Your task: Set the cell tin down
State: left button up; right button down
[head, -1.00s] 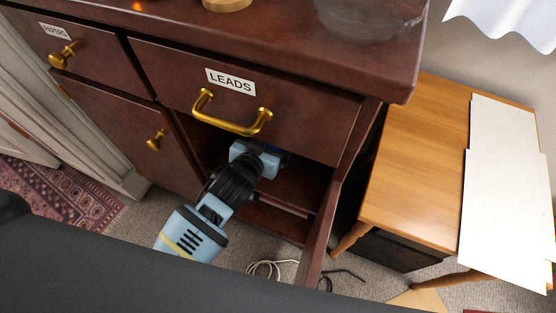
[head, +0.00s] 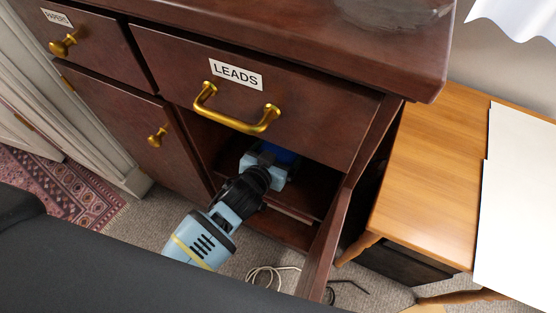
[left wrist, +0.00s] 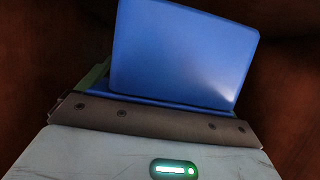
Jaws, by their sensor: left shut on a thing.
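The blue cell tin (left wrist: 185,55) fills the upper middle of the left wrist view, held at the jaw of my left gripper (left wrist: 160,112). In the head view a small blue part of the tin (head: 284,155) shows just past my left gripper (head: 268,165), inside the open cupboard under the LEADS drawer. The gripper is shut on the tin. The rest of the tin is hidden by the gripper and the drawer front. I cannot tell whether the tin touches the shelf (head: 300,193). My right gripper is not in view.
The LEADS drawer (head: 300,105) with its brass handle (head: 235,123) is just above my arm. The open cupboard door (head: 325,240) stands to the right. Pale and black cables (head: 262,274) lie on the carpet below. A wooden table (head: 425,200) with white sheets (head: 520,210) is at the right.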

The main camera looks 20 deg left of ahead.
pick_arm(q)
notch_tip(320, 180, down, 3)
jog(key=shift+f+b, duration=0.1)
jog(key=shift+b, duration=0.6)
jog(key=shift+f, duration=0.25)
jog(key=shift+r, duration=0.1)
jog(key=shift+f, duration=0.2)
jog(key=o, duration=1.1)
jog(key=shift+o, duration=0.2)
